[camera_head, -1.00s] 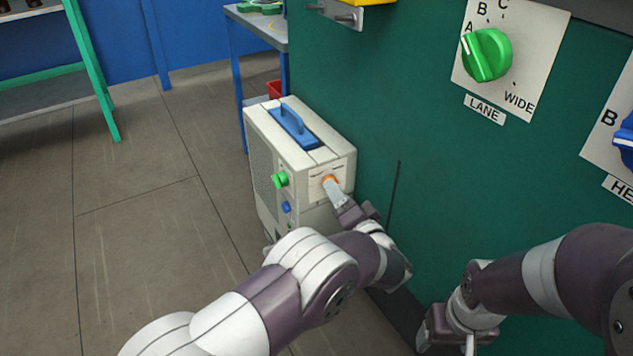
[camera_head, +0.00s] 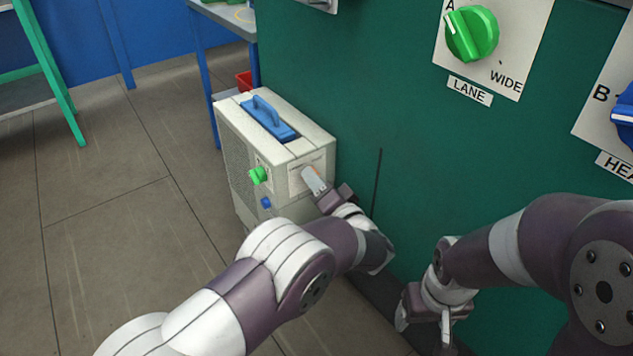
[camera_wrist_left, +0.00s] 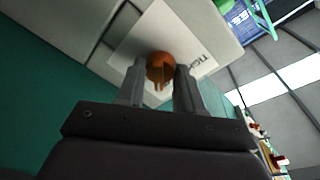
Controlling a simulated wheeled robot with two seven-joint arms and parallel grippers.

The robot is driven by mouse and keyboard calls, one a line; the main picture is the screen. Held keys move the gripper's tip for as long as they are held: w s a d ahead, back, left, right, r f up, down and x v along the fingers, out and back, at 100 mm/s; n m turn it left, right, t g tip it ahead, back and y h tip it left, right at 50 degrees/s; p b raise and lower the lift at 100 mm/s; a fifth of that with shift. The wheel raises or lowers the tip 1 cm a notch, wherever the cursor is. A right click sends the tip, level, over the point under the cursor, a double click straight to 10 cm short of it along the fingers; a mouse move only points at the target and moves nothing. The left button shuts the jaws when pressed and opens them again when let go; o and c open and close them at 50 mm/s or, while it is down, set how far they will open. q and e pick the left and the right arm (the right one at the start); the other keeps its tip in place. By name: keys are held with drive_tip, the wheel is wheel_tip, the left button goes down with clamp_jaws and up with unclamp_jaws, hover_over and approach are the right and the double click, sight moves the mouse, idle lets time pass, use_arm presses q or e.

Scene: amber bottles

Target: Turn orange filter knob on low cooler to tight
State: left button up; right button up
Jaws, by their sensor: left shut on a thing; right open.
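The low cooler (camera_head: 312,150) is a beige box with a blue top handle, standing on the floor against the green cabinet. Its orange filter knob (camera_wrist_left: 160,68) sits on a white label plate (camera_wrist_left: 196,40) in the left wrist view, with partly readable lettering. My left gripper (camera_wrist_left: 160,80) is shut on the orange knob, one finger on each side. In the head view my left gripper (camera_head: 308,174) is at the plate and hides the knob. The knob's setting cannot be read. My right gripper (camera_head: 432,325) is open and empty, low beside the green cabinet.
A green knob (camera_head: 258,175) and a blue knob (camera_head: 266,203) are on the cooler's left face. A green LANE knob (camera_head: 471,34) is on the green cabinet (camera_head: 340,70). A grey table (camera_head: 225,18) stands behind. The floor (camera_head: 110,240) at left is clear.

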use_arm(q)
drive_tip(key=shift+w+d+f+n+y+p, duration=0.1)
drive_tip(key=shift+n+y+p, duration=0.4)
drive_tip(key=shift+n, duration=2.45)
drive_tip(key=shift+s+a+f+n+y+p, duration=0.1)
drive_tip(key=shift+n+y+p, duration=0.4)
drive_tip(key=shift+n, duration=2.4)
drive_tip(key=shift+w+d+n+y+p, duration=0.15)
drive_tip(key=shift+n+p, duration=0.55)
drive_tip(key=shift+n, duration=2.25)
drive_tip(key=o, duration=1)
drive_tip(key=shift+o, duration=0.2)
